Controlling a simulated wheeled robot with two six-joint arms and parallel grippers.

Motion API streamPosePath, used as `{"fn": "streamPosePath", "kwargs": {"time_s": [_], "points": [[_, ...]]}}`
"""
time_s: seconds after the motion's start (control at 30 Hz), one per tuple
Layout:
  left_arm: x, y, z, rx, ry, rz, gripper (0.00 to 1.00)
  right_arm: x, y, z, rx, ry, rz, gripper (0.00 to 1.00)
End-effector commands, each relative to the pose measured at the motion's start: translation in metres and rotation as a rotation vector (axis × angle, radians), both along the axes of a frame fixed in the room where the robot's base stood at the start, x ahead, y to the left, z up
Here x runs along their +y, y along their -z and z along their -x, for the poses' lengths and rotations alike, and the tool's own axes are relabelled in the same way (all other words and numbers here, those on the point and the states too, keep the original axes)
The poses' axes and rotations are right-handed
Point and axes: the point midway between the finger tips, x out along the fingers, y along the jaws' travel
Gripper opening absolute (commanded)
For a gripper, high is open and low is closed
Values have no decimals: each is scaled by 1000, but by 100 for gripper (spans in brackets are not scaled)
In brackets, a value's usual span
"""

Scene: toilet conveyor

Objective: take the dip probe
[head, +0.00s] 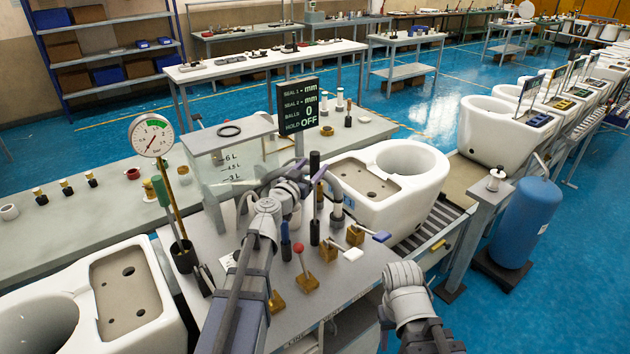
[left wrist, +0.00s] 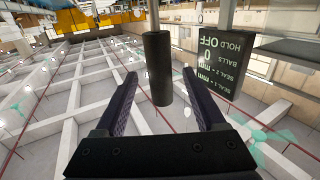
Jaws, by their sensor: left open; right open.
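The dip probe appears to be the upright black rod whose dark handle (head: 314,163) stands at the front of the glass tank in the head view. In the left wrist view its black cylindrical handle (left wrist: 158,66) lies between the tips of my left gripper (left wrist: 162,76), with a gap on each side. My left gripper (head: 316,182) is open and empty around the handle; the head view shows it small and partly covered by my wrist. The lower rod is hard to separate from the nearby fittings. Of my right arm only grey links show; its gripper is out of view.
A display sign (head: 299,104) stands just behind the handle. The glass tank (head: 232,165) and pressure gauge (head: 153,135) are to the left. Levers with brass bases (head: 328,250) crowd the bench in front. A white ceramic toilet (head: 380,205) sits to the right on the conveyor.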

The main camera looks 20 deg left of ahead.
Motion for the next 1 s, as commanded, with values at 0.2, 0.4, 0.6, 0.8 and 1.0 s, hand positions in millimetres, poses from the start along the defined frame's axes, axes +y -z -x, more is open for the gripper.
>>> {"fn": "streamPosePath", "kwargs": {"time_s": [0.2, 0.4, 0.6, 0.8, 1.0], "points": [[-3, -7, -20, 0, 1, 0, 72, 0, -7, 0, 0, 0, 0, 50], [-8, -8, -48, 0, 2, 0, 72, 0, -8, 0, 0, 0, 0, 50], [-9, -8, -50, 0, 0, 0, 72, 0, -8, 0, 0, 0, 0, 50], [-9, -8, -50, 0, 0, 0, 57, 0, -8, 0, 0, 0, 0, 50], [-9, -8, -50, 0, 1, 0, 35, 0, -8, 0, 0, 0, 0, 50]]}}
